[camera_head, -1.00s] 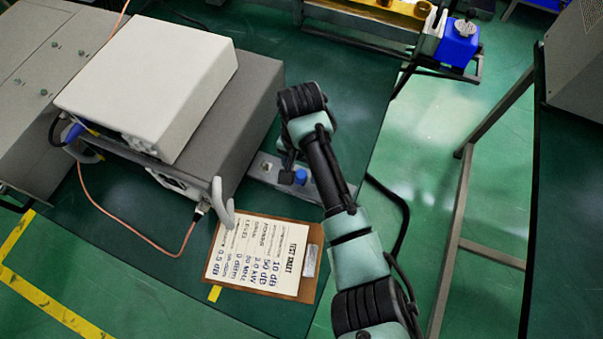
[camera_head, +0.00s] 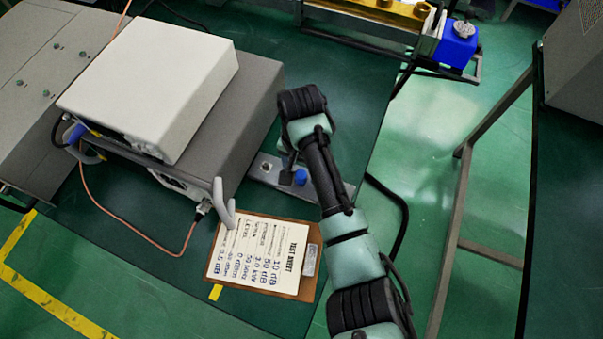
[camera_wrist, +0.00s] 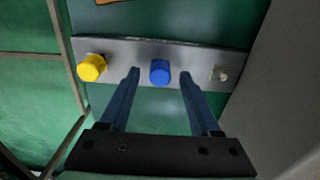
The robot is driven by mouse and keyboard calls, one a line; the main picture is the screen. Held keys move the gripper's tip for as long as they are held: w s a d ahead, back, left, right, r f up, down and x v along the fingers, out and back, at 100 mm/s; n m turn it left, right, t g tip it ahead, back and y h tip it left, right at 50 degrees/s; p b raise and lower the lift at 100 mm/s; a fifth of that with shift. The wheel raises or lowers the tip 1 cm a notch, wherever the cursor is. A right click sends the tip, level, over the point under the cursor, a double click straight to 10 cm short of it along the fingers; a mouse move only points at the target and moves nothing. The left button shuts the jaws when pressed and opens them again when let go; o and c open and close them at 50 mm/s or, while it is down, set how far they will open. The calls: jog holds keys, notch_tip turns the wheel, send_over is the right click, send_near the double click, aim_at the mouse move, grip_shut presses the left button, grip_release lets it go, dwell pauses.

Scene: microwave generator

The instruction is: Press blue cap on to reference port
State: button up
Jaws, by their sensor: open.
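The blue cap (camera_head: 300,177) sits on a metal plate (camera_head: 335,190) beside the grey unit. In the wrist view the blue cap (camera_wrist: 160,72) is at the middle of the plate (camera_wrist: 205,55), between a yellow cap (camera_wrist: 92,67) at left and a bare metal port (camera_wrist: 219,74) at right. No label shows which port is the reference. My gripper (camera_wrist: 159,76) is open, with one finger on each side of the blue cap in the picture. I cannot tell whether the fingers touch it. In the head view my gripper (camera_head: 287,172) is mostly hidden by my wrist.
A white box (camera_head: 150,85) lies on the grey unit (camera_head: 245,115) left of my arm. A clipboard with a test sheet (camera_head: 262,258) lies in front of the plate. An orange cable (camera_head: 130,235) loops at left. A black cable (camera_head: 400,210) runs at right.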

dwell(0.4)
grip_shut()
jog(key=shift+r+p, duration=0.15)
jog(key=shift+p, duration=0.2)
dwell(1.1)
jog(key=shift+r+p, duration=2.9)
jog(key=shift+p, duration=0.35)
